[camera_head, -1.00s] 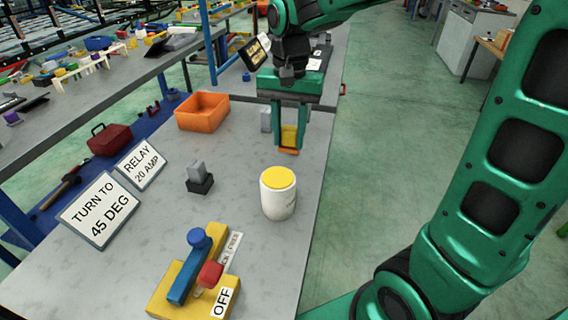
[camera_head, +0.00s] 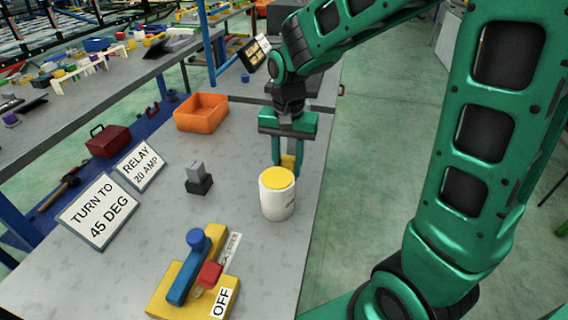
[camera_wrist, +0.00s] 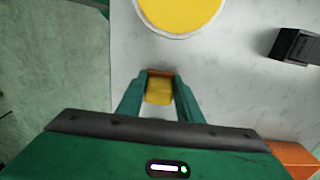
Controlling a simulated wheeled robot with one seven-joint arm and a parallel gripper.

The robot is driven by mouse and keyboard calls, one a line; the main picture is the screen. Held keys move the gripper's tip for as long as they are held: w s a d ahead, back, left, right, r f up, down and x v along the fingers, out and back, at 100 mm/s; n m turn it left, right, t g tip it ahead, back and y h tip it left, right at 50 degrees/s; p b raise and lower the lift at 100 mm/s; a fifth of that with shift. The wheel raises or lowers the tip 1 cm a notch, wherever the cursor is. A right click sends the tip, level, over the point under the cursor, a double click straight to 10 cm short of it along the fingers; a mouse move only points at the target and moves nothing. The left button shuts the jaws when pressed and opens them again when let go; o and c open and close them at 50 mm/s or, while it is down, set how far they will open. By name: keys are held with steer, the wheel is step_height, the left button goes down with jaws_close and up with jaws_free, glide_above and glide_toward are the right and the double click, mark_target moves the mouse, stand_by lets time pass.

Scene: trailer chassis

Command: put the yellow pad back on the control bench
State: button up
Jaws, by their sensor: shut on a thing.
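The yellow pad (camera_head: 288,161) is between the fingers of my gripper (camera_head: 287,165), which is shut on it. In the head view its lower part is hidden behind the white canister (camera_head: 277,203) with a yellow top. In the wrist view the pad (camera_wrist: 158,91) shows between the fingertips of my gripper (camera_wrist: 158,88), with an orange-brown edge at its far side. The grey control bench (camera_head: 240,255) lies under the gripper. I cannot tell whether the pad touches the bench top.
The canister stands just in front of my gripper. An orange bin (camera_head: 202,113), a grey block on a black base (camera_head: 198,180), two sign plates (camera_head: 100,211) and a yellow switch panel (camera_head: 190,285) also stand on the bench. Bare bench lies left of the canister.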

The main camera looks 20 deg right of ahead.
mark_target(288, 161)
steer(key=o, duration=1.2)
steer(key=shift+f, duration=0.1)
step_height(288, 161, up, 12)
steer(key=s+d+f, duration=0.3)
steer(key=s+d, duration=0.5)
steer(key=s, duration=0.3)
steer(key=s+d+f, duration=0.4)
steer(key=s+d, duration=0.5)
steer(key=s, duration=0.2)
steer(key=shift+s+d+f+n, duration=0.25)
steer(key=shift+s+f+n, duration=0.05)
steer(key=shift+n, duration=0.1)
